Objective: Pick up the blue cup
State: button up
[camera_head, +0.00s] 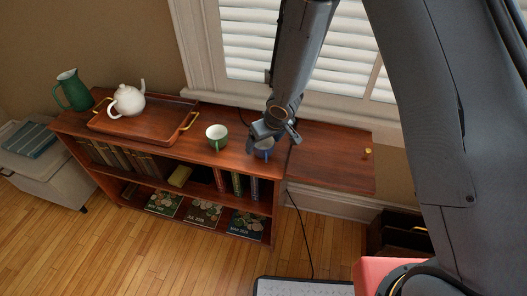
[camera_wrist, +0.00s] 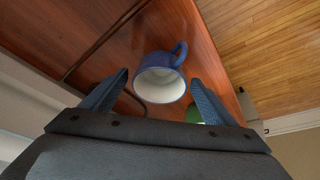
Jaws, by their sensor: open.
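The blue cup (camera_wrist: 172,62) shows in the wrist view with its white inside facing the camera and its handle at the upper right. It lies between and beyond my two open fingertips, with nothing gripped. In the head view the blue cup (camera_head: 264,147) stands on the wooden shelf top (camera_head: 325,150), partly hidden by my gripper (camera_head: 275,128) just above it. In the wrist view my gripper (camera_wrist: 158,88) has one blue-grey finger on either side of the cup; I cannot tell whether either touches it.
A green cup (camera_head: 217,137) stands left of the blue cup; a bit of green (camera_wrist: 195,114) shows behind the right finger. A tray (camera_head: 125,131) holds a white teapot (camera_head: 127,100), beside a green jug (camera_head: 73,91). The window (camera_head: 270,40) is behind. The shelf top's right part is mostly clear.

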jog(key=shift+w+f, duration=0.1)
jog(key=shift+f, duration=0.15)
jog(key=c, duration=1.3)
jog(key=shift+r, duration=0.15)
